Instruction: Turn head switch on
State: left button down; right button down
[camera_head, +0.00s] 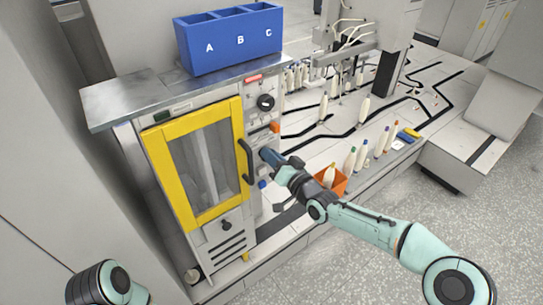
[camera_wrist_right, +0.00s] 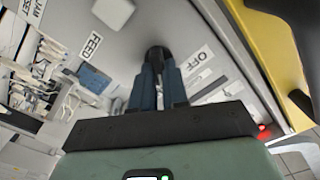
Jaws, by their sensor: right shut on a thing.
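The head switch (camera_wrist_right: 157,52) shows as a dark knob on the grey panel in the right wrist view, between my fingertips and beside a label reading OFF. My right gripper (camera_wrist_right: 158,82) is shut on it, with the blue fingers on either side. In the head view my right gripper (camera_head: 268,156) reaches the narrow control panel (camera_head: 254,88) right of the yellow-framed door, and hides the switch there. Which way the switch is turned cannot be told. Of my left arm only a link shows at the lower left; its gripper is out of view.
The yellow-framed door (camera_head: 236,140) with its dark handle (camera_head: 245,160) is close left of my right gripper. An orange box (camera_head: 333,181) and several bobbins stand on the white deck to the right. A blue A-B-C bin (camera_head: 232,54) sits on top. A red light (camera_wrist_right: 263,127) shows by the panel.

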jog(key=shift+f+m, duration=0.1)
jog(key=shift+m, duration=0.4)
jog(key=c, duration=1.1)
grip_release()
jog(key=shift+c, duration=0.2)
jog(key=shift+d, duration=0.1)
